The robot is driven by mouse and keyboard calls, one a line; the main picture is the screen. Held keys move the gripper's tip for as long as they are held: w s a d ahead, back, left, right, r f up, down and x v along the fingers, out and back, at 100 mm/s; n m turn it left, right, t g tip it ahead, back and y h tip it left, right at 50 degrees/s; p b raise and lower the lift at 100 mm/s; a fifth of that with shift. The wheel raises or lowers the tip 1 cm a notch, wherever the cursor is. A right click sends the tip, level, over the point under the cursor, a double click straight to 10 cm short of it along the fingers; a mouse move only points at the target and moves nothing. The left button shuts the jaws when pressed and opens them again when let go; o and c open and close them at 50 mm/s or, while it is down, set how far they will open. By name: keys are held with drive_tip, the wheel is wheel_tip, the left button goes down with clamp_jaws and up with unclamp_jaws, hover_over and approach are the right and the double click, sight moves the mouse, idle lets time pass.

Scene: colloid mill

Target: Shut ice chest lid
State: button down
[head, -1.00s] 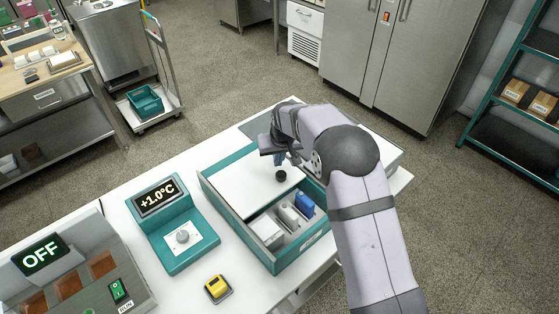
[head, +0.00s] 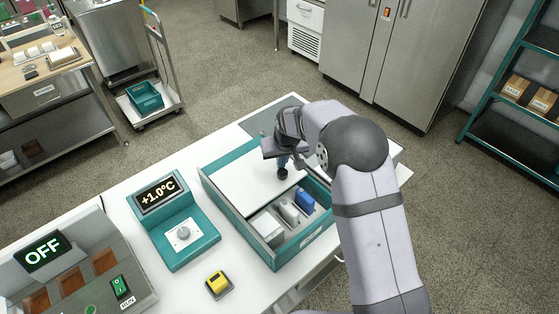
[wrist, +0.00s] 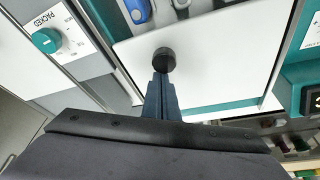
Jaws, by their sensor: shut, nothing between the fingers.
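The ice chest (head: 213,187) is a teal-walled box on the white bench. Its white sliding lid (head: 245,185) covers the back part, and the front part is open. In the wrist view the lid (wrist: 220,65) carries a round black knob (wrist: 164,60). The knob also shows in the head view (head: 282,174). My gripper (wrist: 162,76) is shut and empty, its fingertips right at the knob's edge; I cannot tell whether they touch it. White and blue items (head: 304,201) stand in the open part.
A teal temperature display unit (head: 172,225) reading +1.0°C stands left of the chest. A yellow device (head: 217,284) lies in front of it. A machine with an OFF display (head: 44,251) is at the lower left. A dial (wrist: 46,40) labelled PACKED shows in the wrist view.

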drive_tip(key=s+d+b, duration=0.3)
drive_tip(key=s+d, duration=0.7)
drive_tip(key=shift+s+d+f, duration=0.15)
drive_tip(key=shift+s+d, duration=0.2)
drive_tip(key=shift+s, duration=0.1)
drive_tip(key=shift+w+a+r+p, duration=0.1)
drive_tip(key=shift+w+a, duration=0.15)
drive_tip(key=shift+w, duration=0.5)
drive_tip(key=shift+w+a+r+p, duration=0.1)
drive_tip(key=shift+w+a+p, duration=0.1)
drive_tip(key=shift+w, duration=0.55)
drive_tip(key=shift+w+a+r+p, duration=0.1)
drive_tip(key=shift+w+a, duration=0.15)
drive_tip(key=shift+w, duration=0.5)
drive_tip(key=b+v, duration=0.2)
drive_tip(key=v, duration=0.8)
drive_tip(key=shift+b, duration=0.4)
